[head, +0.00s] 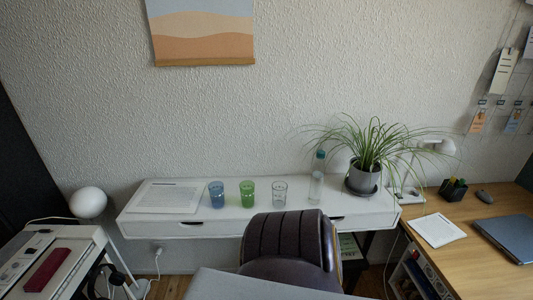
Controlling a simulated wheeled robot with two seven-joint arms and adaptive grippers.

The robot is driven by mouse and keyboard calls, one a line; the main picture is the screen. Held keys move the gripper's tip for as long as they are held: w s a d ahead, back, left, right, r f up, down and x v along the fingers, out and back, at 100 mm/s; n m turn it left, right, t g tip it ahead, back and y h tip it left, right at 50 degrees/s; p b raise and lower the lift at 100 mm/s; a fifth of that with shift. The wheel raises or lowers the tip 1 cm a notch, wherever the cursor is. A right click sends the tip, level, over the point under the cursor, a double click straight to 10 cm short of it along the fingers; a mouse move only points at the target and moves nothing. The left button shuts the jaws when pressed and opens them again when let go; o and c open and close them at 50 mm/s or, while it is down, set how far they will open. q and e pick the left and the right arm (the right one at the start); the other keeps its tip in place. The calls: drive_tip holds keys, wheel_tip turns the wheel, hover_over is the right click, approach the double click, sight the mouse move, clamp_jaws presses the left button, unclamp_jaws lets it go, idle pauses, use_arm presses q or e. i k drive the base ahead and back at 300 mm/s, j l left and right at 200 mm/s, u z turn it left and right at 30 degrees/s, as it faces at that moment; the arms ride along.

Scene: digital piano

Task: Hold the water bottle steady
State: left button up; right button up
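A clear water bottle (316,180) with a blue-green cap stands upright on the white desk (150,227). It is between a clear glass and a potted plant. Neither of my grippers shows in the head view, and nothing is seen touching the bottle.
Blue (216,194), green (247,194) and clear (279,193) glasses stand left of the bottle. The potted plant (362,179) stands close on its right, leaves spreading near the cap. A dark chair (285,245) blocks the desk's front. A wooden desk (470,262) stands at right.

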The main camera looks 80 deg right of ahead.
sight(318, 178)
drive_tip(key=z, duration=2.4)
